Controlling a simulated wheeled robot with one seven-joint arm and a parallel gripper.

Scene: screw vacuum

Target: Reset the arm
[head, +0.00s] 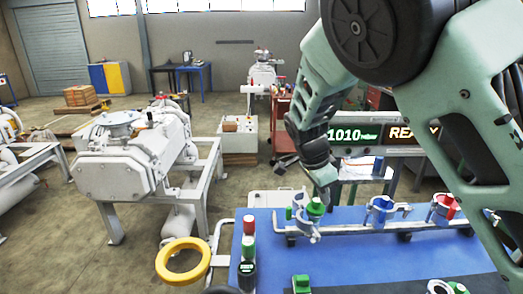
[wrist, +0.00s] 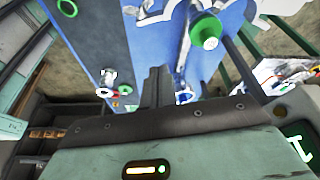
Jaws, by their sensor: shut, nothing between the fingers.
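My arm comes in from the upper right in the head view and bends down over the far left part of the blue workbench (head: 365,240). My gripper shows in the wrist view (wrist: 157,85); its dark fingers are together with nothing between them. A green-capped part (head: 314,208) in a silver clamp stands on the bench, close below my wrist in the head view. A green cap (wrist: 207,30) on a silver fitting also shows in the wrist view, up and right of the fingers and apart from them. The exact fingertip position is unclear in the head view.
A blue-capped part (head: 382,203) and a red-capped part (head: 446,205) stand along the bench rail. A yellow ring (head: 183,261) is at the bench's left. A grey pump (head: 130,150) on a frame stands further left. A display panel (head: 375,135) is behind the bench.

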